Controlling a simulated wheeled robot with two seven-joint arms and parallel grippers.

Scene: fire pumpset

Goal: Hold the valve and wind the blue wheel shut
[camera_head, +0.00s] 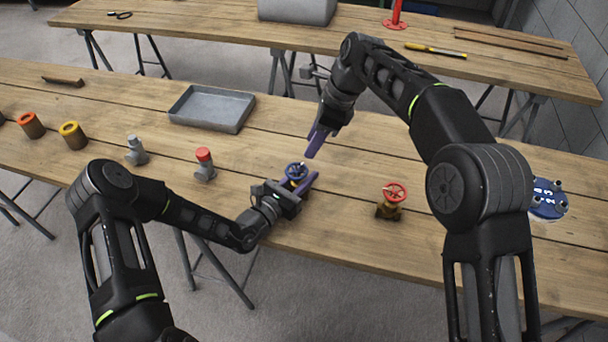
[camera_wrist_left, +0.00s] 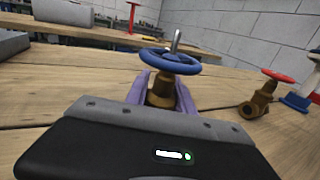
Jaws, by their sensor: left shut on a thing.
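The valve with the blue wheel (camera_head: 296,171) stands on the near wooden table. In the left wrist view its blue wheel (camera_wrist_left: 170,61) sits level on a brass body (camera_wrist_left: 161,92), with a grey stem or pin rising through it. My left gripper (camera_head: 300,187) is shut on the brass valve body, its purple fingers on both sides below the wheel. My right gripper (camera_head: 313,146) hangs above and slightly right of the blue wheel, fingers pointing down, apart from it. Its fingers overlap in view, so its opening is unclear.
A brass valve with a red wheel (camera_head: 393,194) stands to the right, and a blue flange (camera_head: 548,199) farther right. A red-capped fitting (camera_head: 204,164), a grey fitting (camera_head: 136,151) and a grey tray (camera_head: 212,108) are to the left. The table around the held valve is clear.

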